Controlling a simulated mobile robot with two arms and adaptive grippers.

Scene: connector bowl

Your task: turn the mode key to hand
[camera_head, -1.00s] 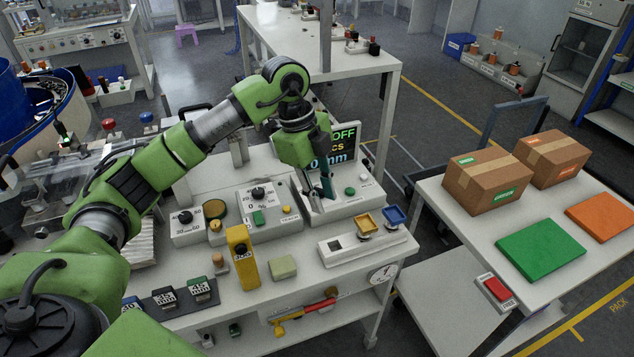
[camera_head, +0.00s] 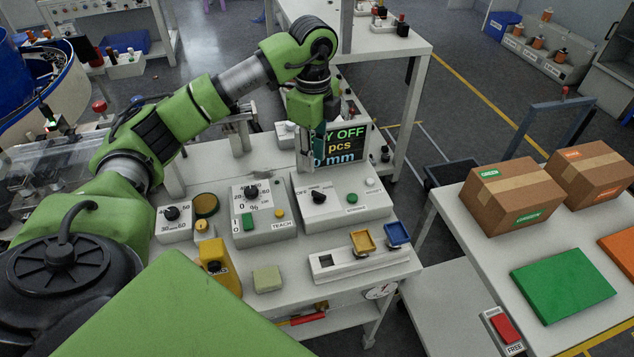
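The mode key appears to be the black knob (camera_head: 319,197) on the sloped top of a white control box (camera_head: 345,209), right of the middle of the bench. It is uncovered. Its small surrounding labels are too small to read surely, so I cannot tell which one it points to. My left gripper (camera_head: 307,165) hangs fingers down above and behind the knob, apart from it, in front of the display. Its fingers are seen edge-on, so their opening is unclear. Nothing shows held in it. My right gripper is out of view.
Left of the key's box stand a TEACH box (camera_head: 251,199) with a dial and a smaller dial box (camera_head: 173,221). A dark display (camera_head: 352,145) stands behind. A yellow container (camera_head: 217,262), a beige block (camera_head: 267,279) and a tray fixture (camera_head: 362,262) are in front.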

